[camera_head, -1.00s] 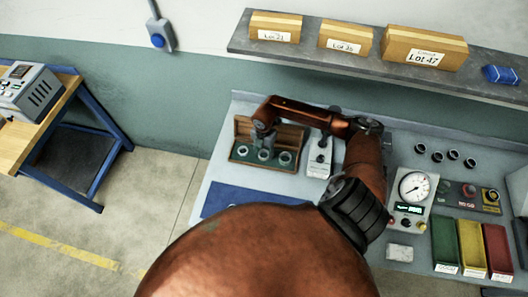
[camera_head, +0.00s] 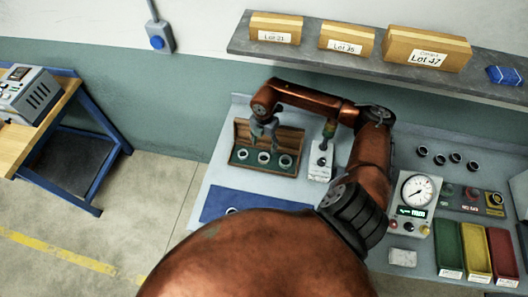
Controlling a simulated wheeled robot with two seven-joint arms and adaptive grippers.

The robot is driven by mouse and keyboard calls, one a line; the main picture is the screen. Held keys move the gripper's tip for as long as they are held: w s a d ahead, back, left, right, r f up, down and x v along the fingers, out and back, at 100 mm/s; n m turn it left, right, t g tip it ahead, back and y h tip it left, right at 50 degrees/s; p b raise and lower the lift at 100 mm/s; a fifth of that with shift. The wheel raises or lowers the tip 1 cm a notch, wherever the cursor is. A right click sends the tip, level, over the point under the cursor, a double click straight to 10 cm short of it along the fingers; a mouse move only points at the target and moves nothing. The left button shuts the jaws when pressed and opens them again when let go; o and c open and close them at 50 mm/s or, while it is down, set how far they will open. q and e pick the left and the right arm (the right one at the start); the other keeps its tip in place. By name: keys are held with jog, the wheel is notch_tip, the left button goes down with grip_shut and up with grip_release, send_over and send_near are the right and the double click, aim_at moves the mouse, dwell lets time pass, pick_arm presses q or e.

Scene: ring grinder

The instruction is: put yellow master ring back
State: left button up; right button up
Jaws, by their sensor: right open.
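An open wooden case (camera_head: 291,137) with a dark green insert stands on the bench and holds three rings in a row: a left ring (camera_head: 243,155), a middle ring (camera_head: 264,157) and a right ring (camera_head: 286,161). They look pale and grey, and I cannot tell which one is marked yellow. My right gripper (camera_head: 264,146) points down above the middle ring, open, with nothing visible between its fingers. The middle ring sits in the case, apparently just below the fingertips. My left gripper is not in view.
A blue mat (camera_head: 217,201) lies in front of the case, with a ring (camera_head: 232,210) partly hidden by my arm. A small grey fixture (camera_head: 321,160) stands right of the case. A dial gauge unit (camera_head: 416,190), several dark rings and coloured bins (camera_head: 476,249) are farther right.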

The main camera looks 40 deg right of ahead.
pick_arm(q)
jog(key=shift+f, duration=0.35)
pick_arm(e)
jog(key=shift+r, duration=1.6)
jog(key=shift+o, duration=0.2)
